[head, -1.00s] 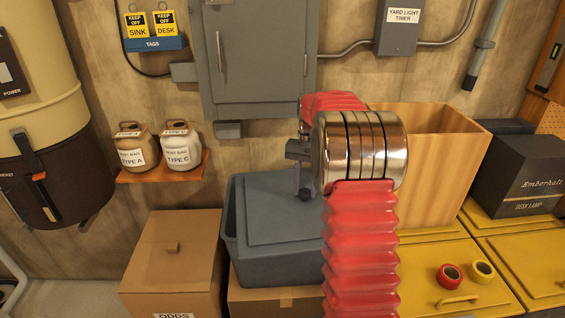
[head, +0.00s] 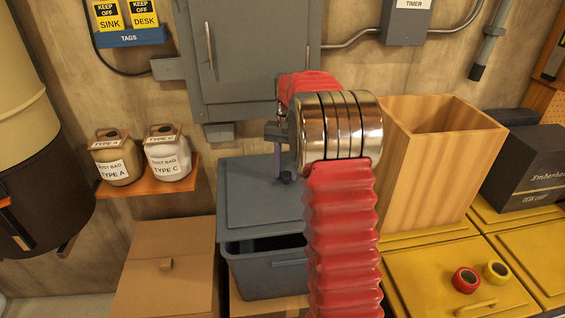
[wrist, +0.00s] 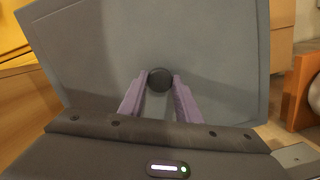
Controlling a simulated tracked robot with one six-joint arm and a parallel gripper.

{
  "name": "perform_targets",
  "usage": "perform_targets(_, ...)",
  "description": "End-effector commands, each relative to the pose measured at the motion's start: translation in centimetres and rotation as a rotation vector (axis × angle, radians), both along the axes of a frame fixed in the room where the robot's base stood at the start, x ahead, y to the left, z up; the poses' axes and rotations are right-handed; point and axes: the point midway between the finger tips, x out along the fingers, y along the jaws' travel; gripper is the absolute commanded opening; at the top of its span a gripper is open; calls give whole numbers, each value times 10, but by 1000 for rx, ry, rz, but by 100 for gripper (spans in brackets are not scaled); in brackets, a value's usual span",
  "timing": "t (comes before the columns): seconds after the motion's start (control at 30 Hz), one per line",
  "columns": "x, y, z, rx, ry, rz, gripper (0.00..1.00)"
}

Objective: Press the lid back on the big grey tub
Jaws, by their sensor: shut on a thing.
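The grey lid (head: 248,197) covers the back of the big grey tub (head: 262,280) and stands off its front, where a dark gap shows the inside. My gripper (head: 284,176) is over the lid, partly hidden behind my red arm. In the wrist view, the purple fingers of my gripper (wrist: 160,84) are shut on the round black knob (wrist: 159,77) of the lid, which fills most of the picture. Whether the lid's back edge touches the tub's rim I cannot tell. The tub's right side is hidden by my arm.
A cardboard box (head: 165,268) stands left of the tub. A grey wall cabinet (head: 250,60) and a shelf (head: 150,187) with two dust bags are behind.

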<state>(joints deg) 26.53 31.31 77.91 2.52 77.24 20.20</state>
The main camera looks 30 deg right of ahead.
Motion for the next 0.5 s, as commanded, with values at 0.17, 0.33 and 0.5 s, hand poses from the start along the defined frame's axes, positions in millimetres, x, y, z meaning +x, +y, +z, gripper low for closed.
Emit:
perform_targets(0.17,-1,-2,0,0,-1,-5,0)
perform_targets(0.33,-4,-7,0,-1,-1,-15,0)
perform_targets(0.5,-5,-9,-1,0,0,-19,0)
